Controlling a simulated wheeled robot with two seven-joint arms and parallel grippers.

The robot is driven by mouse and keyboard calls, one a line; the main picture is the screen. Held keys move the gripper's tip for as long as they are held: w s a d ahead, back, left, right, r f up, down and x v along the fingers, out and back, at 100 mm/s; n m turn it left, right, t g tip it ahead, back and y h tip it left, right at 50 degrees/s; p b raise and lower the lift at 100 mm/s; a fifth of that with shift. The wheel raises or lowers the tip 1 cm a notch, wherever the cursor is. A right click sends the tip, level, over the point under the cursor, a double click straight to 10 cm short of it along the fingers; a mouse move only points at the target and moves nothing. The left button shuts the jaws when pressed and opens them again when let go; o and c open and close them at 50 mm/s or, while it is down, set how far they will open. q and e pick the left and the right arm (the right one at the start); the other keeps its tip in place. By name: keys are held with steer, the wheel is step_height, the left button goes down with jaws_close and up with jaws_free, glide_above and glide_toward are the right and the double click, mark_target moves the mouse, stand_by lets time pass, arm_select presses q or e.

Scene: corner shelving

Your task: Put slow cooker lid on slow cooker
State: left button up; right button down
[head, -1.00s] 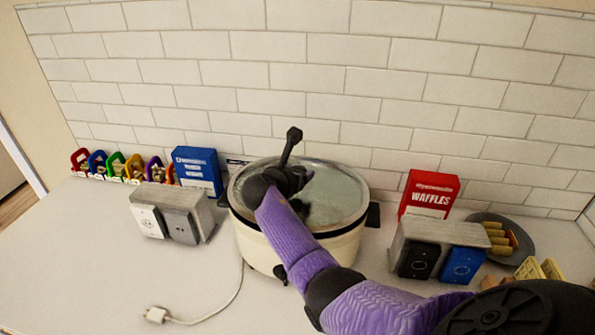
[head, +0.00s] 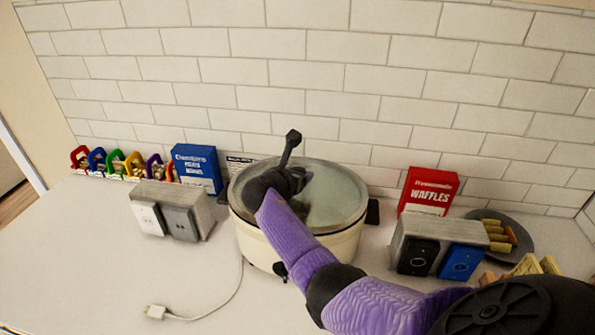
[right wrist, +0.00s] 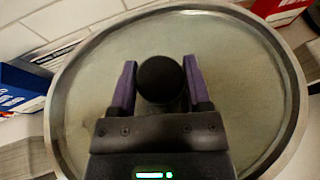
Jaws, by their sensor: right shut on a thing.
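The slow cooker (head: 335,246) is cream-coloured with dark side handles and stands on the counter near the wall. Its round glass lid (head: 335,195) with a metal rim lies over the cooker's top; I cannot tell whether the rim is fully seated all round. My right gripper (head: 292,180) is over the lid's middle, and its arm hides part of the lid and cooker. In the right wrist view, the fingers (right wrist: 160,85) are shut on the lid's black round knob (right wrist: 160,78). My left gripper is not in view.
A white plug (head: 156,312) lies in front.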

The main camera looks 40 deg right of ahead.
jaws_free()
